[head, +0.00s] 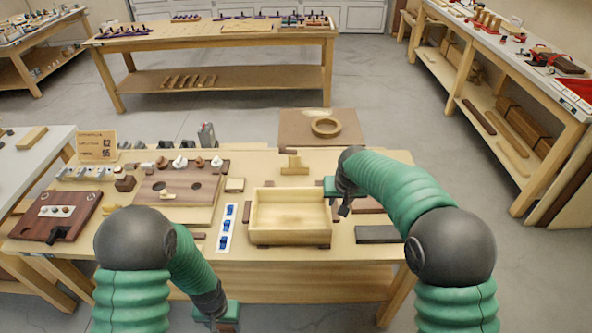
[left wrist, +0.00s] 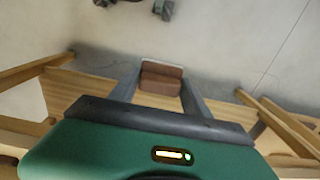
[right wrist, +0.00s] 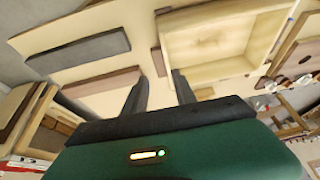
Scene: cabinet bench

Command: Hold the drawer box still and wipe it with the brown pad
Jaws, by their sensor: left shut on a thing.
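The drawer box (head: 289,240) is a pale, open, empty wooden tray near the bench's front edge. The brown pad (left wrist: 161,78) is a small brown block held between the fingers of my left gripper (left wrist: 160,90). In the head view my left gripper (head: 217,322) is low at the bottom edge, in front of the bench and away from the box. My right gripper (head: 345,207) is just right of the box's right wall. In the right wrist view its fingers (right wrist: 160,78) are apart with nothing between them, and the box (right wrist: 163,38) lies just beyond them.
A blue-dotted strip (head: 227,227) lies left of the box. A dark grey slab (head: 377,234) lies to its right. A T-shaped wooden piece (head: 294,165) stands behind it. A wooden ring (head: 326,127) sits on a brown board further back. The left of the bench is crowded with boards and small parts.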

